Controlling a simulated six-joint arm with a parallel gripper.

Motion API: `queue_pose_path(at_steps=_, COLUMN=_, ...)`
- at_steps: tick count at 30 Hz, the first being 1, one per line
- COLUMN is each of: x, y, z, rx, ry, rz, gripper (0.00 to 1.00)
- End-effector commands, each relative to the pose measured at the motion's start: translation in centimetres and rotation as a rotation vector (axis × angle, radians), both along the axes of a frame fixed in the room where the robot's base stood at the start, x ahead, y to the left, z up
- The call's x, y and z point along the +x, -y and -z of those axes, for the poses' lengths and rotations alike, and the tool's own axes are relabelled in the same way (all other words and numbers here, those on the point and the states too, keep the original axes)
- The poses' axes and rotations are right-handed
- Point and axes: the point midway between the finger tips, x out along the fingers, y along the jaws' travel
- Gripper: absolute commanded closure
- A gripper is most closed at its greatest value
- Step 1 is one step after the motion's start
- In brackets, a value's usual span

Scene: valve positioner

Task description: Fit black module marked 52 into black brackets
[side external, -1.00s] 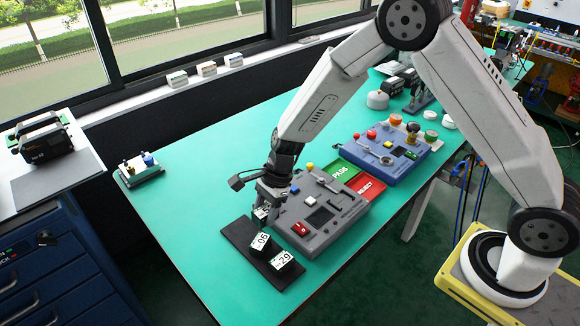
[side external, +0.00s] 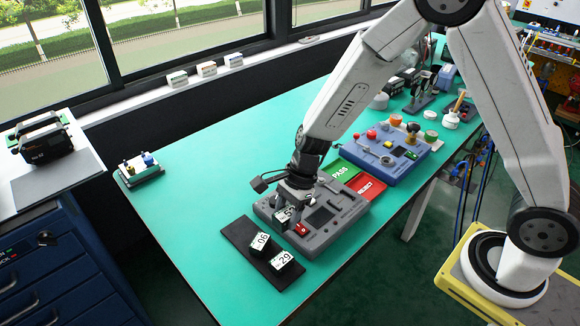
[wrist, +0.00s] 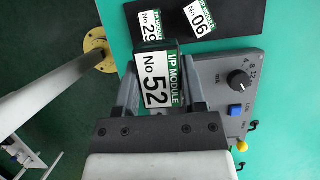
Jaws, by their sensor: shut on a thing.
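The black module marked 52 (wrist: 158,82) is held in my gripper (wrist: 163,95), with its white and green label facing the wrist camera. In the side view the module (side external: 286,215) hangs from my gripper (side external: 294,200), over the left part of the grey control panel (side external: 325,228). The jaws are shut on its two sides. Dark bracket-like parts on a stand (side external: 421,97) are at the far right of the bench; I cannot tell for certain that these are the black brackets.
The black tray (side external: 236,232) holds modules marked 06 (side external: 260,243) and 29 (side external: 284,261), beside the grey panel. A blue control panel (side external: 385,155) and the green PASS and red REJECT pads (side external: 366,187) lie further back.

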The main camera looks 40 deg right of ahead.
Motion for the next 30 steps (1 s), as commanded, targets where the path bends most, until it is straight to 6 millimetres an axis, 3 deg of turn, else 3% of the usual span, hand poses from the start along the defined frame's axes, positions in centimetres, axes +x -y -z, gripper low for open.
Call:
queue_pose_path(at_steps=11, x=0.1, y=0.3, z=0.0, rx=0.000, ry=0.001, rz=0.000, gripper=1.00)
queue_pose_path(at_steps=17, x=0.8, y=2.2, z=0.3, rx=-0.002, ry=0.002, rz=0.000, gripper=1.00)
queue_pose_path(at_steps=23, x=1.7, y=6.3, z=0.8, rx=-0.004, ry=0.004, rz=-0.006, gripper=1.00)
queue_pose_path(at_steps=30, x=2.2, y=13.0, z=1.7, rx=-0.005, ry=0.003, rz=-0.018, gripper=1.00)
